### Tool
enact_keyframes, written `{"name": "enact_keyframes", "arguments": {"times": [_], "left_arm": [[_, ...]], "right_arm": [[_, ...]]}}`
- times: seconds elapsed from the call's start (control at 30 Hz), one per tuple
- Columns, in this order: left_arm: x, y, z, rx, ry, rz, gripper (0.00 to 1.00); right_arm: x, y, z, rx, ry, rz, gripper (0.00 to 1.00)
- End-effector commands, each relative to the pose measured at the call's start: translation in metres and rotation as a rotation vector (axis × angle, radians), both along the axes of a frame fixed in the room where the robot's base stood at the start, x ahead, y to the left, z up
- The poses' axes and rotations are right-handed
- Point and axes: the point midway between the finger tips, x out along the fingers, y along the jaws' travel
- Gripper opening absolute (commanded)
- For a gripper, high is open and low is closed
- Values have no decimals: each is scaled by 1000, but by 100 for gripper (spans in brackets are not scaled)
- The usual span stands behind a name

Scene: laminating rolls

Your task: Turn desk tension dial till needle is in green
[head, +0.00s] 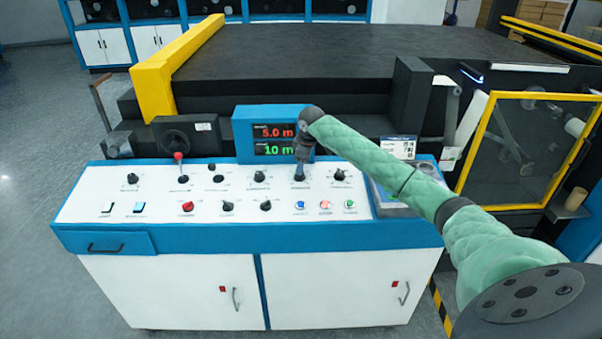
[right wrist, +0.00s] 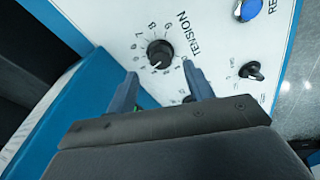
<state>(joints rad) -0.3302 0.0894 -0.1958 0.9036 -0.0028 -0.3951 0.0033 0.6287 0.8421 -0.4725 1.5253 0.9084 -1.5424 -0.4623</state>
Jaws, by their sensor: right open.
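The tension dial (right wrist: 160,53) is a round black knob with a numbered scale and the word TENSION beside it in the right wrist view. My right gripper (right wrist: 160,80) is open and empty, its two fingertips just short of the dial, one toward each side; I see no contact. In the head view my right gripper (head: 300,170) points down at the panel's back row of knobs and covers the dial. No needle or green zone can be made out in either view. My left gripper is out of view.
The white control panel (head: 85,205) holds several other black knobs, a red-tipped lever (head: 178,157) and blue, red and green buttons. A blue display box (head: 243,150) reads 5.0 m and 10 m, close left of my right gripper. A dark machine bed (head: 300,50) lies behind.

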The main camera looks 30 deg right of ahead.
Motion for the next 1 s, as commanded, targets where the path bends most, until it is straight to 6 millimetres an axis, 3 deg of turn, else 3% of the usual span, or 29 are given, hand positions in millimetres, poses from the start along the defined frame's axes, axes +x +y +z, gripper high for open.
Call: {"name": "enact_keyframes", "arguments": {"times": [0.1,0.3,1.0], "left_arm": [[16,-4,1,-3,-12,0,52],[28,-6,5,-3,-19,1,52],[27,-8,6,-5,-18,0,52]], "right_arm": [[-4,0,13,0,-1,1,52],[-7,0,27,0,0,1,52],[-8,0,29,0,0,1,52]]}}
